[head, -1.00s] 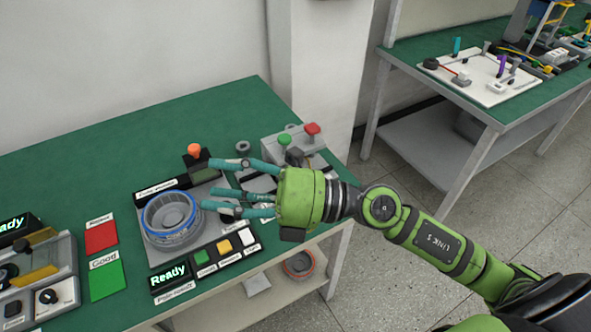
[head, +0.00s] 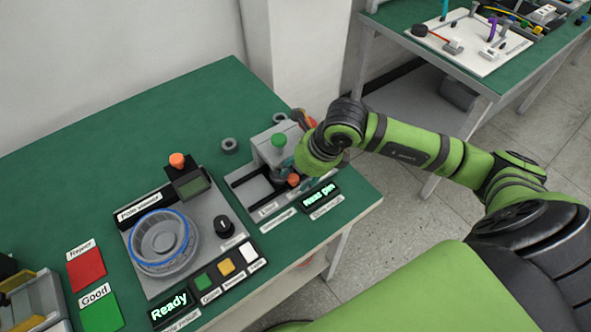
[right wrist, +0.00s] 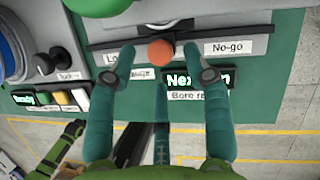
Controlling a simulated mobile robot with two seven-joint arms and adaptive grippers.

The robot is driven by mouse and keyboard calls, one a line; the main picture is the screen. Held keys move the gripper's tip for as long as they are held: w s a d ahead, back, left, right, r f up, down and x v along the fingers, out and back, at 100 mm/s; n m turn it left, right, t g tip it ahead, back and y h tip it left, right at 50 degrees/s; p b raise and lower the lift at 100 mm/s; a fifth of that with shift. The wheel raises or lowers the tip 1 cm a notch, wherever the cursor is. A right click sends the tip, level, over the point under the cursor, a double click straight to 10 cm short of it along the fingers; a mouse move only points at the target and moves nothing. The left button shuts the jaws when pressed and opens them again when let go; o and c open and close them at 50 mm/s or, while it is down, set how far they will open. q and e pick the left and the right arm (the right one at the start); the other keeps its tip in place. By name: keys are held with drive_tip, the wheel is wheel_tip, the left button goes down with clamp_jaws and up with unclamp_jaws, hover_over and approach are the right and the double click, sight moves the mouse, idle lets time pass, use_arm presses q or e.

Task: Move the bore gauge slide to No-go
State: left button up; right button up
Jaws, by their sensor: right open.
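The bore gauge (head: 246,186) is a grey fixture with a dark slot, near the table's right front edge. Its slide has an orange knob (head: 293,180), which also shows in the right wrist view (right wrist: 160,52). There the knob stands left of the "No-go" label (right wrist: 227,48), closer to a partly hidden label at left. My right gripper (head: 291,170) is over the gauge, teal fingers open. In the right wrist view its fingertips (right wrist: 160,66) lie around the knob, with gaps showing at both sides. The hand hides part of the gauge in the head view. My left gripper is not in view.
A lit display (head: 319,195) stands in front of the gauge. A green knob (head: 278,140) on a grey block is just behind it. Left is a station with a blue-rimmed ring (head: 160,240), a black dial (head: 223,226) and buttons. The back left of the table is clear.

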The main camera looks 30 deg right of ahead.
drive_tip(key=shift+w+a+f, duration=0.15)
drive_tip(key=shift+w+f, duration=0.15)
drive_tip(key=shift+f, duration=0.25)
drive_tip(key=shift+w+f, duration=0.15)
drive_tip(key=shift+f, duration=0.3)
drive_tip(key=c, duration=0.9)
clamp_jaws()
drive_tip(key=shift+d, duration=0.2)
drive_tip(key=d+b, duration=0.1)
drive_tip(key=d, duration=0.1)
drive_tip(key=d+b, duration=0.2)
drive_tip(key=d, duration=0.1)
drive_tip(key=w+d+b, duration=0.1)
drive_tip(key=d, duration=0.1)
drive_tip(key=shift+w+d+f, duration=0.1)
drive_tip(key=shift+d, duration=0.3)
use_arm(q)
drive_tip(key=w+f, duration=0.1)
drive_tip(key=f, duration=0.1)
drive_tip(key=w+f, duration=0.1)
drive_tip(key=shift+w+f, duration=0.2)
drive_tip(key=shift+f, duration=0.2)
use_arm(e)
drive_tip(key=shift+w+r, duration=0.1)
drive_tip(key=shift+r, duration=0.15)
